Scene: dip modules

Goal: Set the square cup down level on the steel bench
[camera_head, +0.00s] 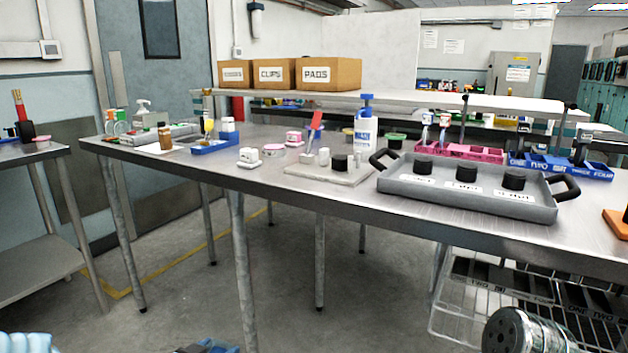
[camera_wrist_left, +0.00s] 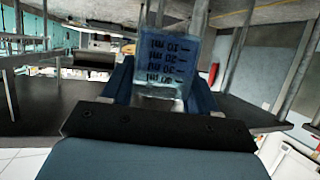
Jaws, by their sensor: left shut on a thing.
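The square cup (camera_wrist_left: 163,62) is clear, with dark volume marks that read reversed in the left wrist view. My left gripper (camera_wrist_left: 160,85) has blue fingers on both sides of it and is shut on it. In the head view only a blue bit of my left gripper (camera_head: 206,347) shows at the bottom edge, low and in front of the bench; the cup cannot be made out there. The steel bench (camera_head: 240,178) runs across the head view, its top well above that gripper in the picture. My right gripper is not in view.
A grey tray (camera_head: 460,203) with black-topped items stands on the bench at right. Left of it are a pale board (camera_head: 325,176), a white bottle (camera_head: 365,130) and small white and pink items. A bare strip lies along the front edge. A wire rack (camera_head: 470,300) stands below.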

